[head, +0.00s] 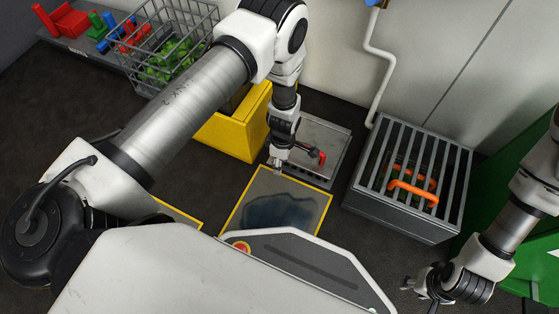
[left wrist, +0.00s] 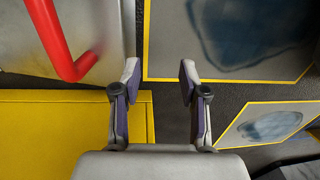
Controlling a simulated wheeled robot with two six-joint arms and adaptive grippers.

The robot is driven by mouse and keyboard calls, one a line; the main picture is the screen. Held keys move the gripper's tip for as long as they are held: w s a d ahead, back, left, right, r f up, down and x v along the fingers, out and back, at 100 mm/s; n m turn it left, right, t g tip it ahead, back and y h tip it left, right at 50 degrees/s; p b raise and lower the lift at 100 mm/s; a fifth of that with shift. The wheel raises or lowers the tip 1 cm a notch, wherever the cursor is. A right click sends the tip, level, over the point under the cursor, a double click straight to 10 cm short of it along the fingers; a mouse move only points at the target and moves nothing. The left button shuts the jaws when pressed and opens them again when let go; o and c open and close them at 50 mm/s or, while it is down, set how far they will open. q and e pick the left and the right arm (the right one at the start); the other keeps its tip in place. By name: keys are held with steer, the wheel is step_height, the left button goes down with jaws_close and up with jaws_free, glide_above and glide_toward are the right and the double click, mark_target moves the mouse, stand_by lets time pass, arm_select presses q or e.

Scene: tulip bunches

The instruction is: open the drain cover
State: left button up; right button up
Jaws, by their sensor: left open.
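A flat grey metal cover (head: 318,136) with a red handle (head: 316,155) lies at the middle, by the wall; I take it for the drain cover. It looks shut. In the left wrist view the red handle (left wrist: 66,45) crosses the plate at upper left. My left gripper (head: 277,169) points down at the cover's near left corner, left of the handle. In the left wrist view it is open (left wrist: 157,82), with nothing between its fingers. My right gripper (head: 420,284) is low at the right, away from the cover; its jaws are too small to judge.
A yellow box (head: 230,137) stands left of the cover. A barred grey box (head: 400,218) with orange handles stands right. A yellow-edged floor panel with a dark stain (head: 275,210) lies in front. A wire basket (head: 190,25) holds green things. A white pipe (head: 384,85) runs down the wall.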

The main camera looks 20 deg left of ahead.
stand_by(0.3)
arm_select(q)
steer(key=s+a+r+m+p, duration=0.35)
steer(key=s+r+m, duration=0.45)
steer(key=s, duration=0.3)
steer(key=s+a+r+m+p, duration=0.2)
steer(key=s+r+m+p, duration=0.3)
steer(key=s+r+m, duration=0.45)
step_height(320, 180, up, 37)
steer(key=t+p, duration=0.1)
steer(key=p, duration=3.6)
steer(key=shift+s+a+f+p, duration=0.2)
steer(key=shift+p, duration=0.2)
steer(key=shift+m, duration=0.45)
